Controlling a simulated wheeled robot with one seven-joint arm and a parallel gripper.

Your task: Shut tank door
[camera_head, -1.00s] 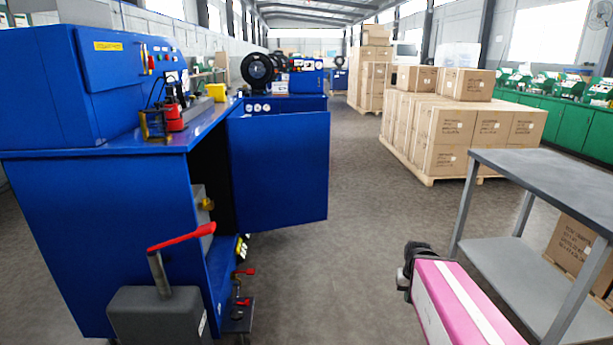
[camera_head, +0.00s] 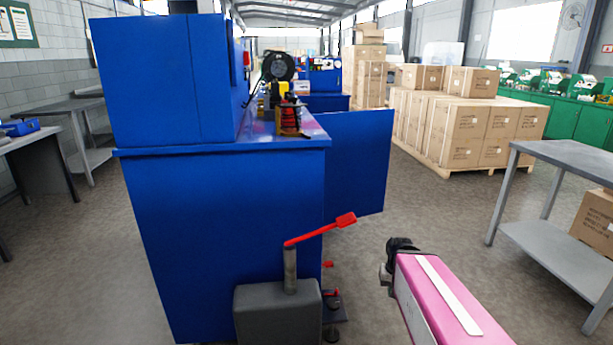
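The tank door is a flat blue panel (camera_head: 359,165) on the right side of the blue machine cabinet (camera_head: 225,230). It stands open, swung out to the right from the cabinet front. The cabinet's opening is hidden behind its near side wall. My arm with its pink cover reaches in from the bottom right, and its dark end, my gripper (camera_head: 388,268), is in front of and below the door, apart from it. The fingers are too small and dark to read.
A grey block with a red-handled lever (camera_head: 278,312) stands at the cabinet's near foot. A grey metal table (camera_head: 560,160) is at right. Boxes on a pallet (camera_head: 470,130) stand behind. Open floor lies between door, table and pallet. Workbenches (camera_head: 75,108) are at left.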

